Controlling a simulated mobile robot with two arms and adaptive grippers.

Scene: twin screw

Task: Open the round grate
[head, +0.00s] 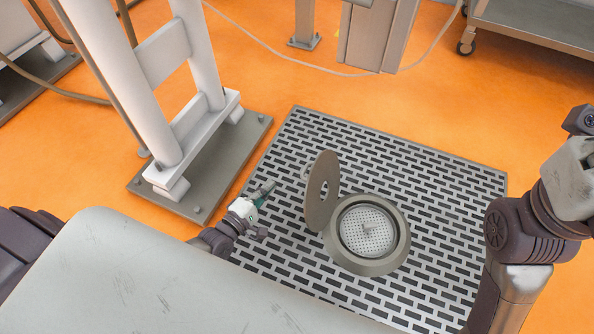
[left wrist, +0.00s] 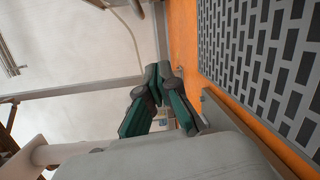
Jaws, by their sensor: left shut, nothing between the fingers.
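The round grate (head: 366,233) is set in the slotted floor panel, with a metal ring around a perforated disc that has a small knob in its middle. Its round lid (head: 321,191) stands up steeply at the ring's left side, tilted away from the opening, so the perforated disc is uncovered. My left gripper (head: 265,189) is to the left of the lid, apart from it, above the slotted panel. Its green fingers (left wrist: 165,74) are closed together and empty in the left wrist view. My right arm shows at the right edge, but its gripper is out of view.
The slotted metal panel (head: 440,200) lies on the orange floor (head: 240,60). A white frame on a grey base plate (head: 218,188) stands at the left. A wheeled cart (head: 540,25) is at the top right, and a thin cable (head: 335,73) crosses the floor behind.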

